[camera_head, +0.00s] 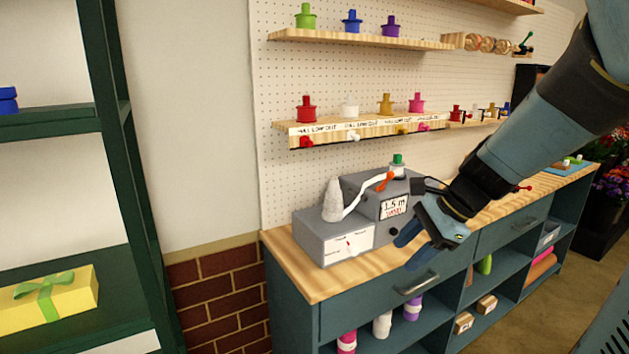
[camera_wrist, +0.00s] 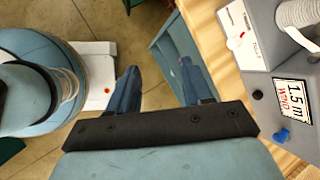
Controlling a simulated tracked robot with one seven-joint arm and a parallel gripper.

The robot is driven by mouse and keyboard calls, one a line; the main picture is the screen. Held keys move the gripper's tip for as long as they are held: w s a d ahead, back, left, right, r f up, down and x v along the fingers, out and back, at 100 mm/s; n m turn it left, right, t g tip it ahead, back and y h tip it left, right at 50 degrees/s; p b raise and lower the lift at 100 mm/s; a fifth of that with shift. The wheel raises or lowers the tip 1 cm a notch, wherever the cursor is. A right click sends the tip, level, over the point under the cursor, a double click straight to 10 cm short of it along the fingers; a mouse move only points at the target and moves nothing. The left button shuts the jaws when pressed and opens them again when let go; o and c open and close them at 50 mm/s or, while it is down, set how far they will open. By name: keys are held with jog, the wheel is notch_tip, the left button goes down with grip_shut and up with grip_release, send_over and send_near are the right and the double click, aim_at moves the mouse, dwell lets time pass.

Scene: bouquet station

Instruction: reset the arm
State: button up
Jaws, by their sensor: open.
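My gripper (camera_head: 425,238) is in front of the grey machine, above the front edge of the wooden counter (camera_head: 300,278). In the wrist view my gripper (camera_wrist: 160,78) shows two blue fingers spread apart with nothing between them. Past the fingers are a teal cabinet front and the floor. My arm reaches in from the upper right of the head view.
A grey machine (camera_head: 375,215) with a "1.5 m" label, a white cone and an orange lever stands on the counter close to my gripper. Shelves (camera_head: 360,128) with coloured spools hang behind. A dark green rack (camera_head: 115,130) with a yellow gift box (camera_head: 50,299) stands left.

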jog(key=s+d+r+n+t+h, duration=0.3)
jog(key=s+d+r+n+h, duration=0.2)
jog(key=s+n, duration=0.5)
notch_tip(320, 180, up, 3)
jog(key=n+h, duration=0.1)
jog(key=n, duration=0.4)
jog(key=shift+s+f+t, duration=0.15)
jog(key=shift+f+t, duration=0.05)
jog(key=shift+t, duration=0.1)
jog(key=shift+c, duration=0.4)
dwell(0.5)
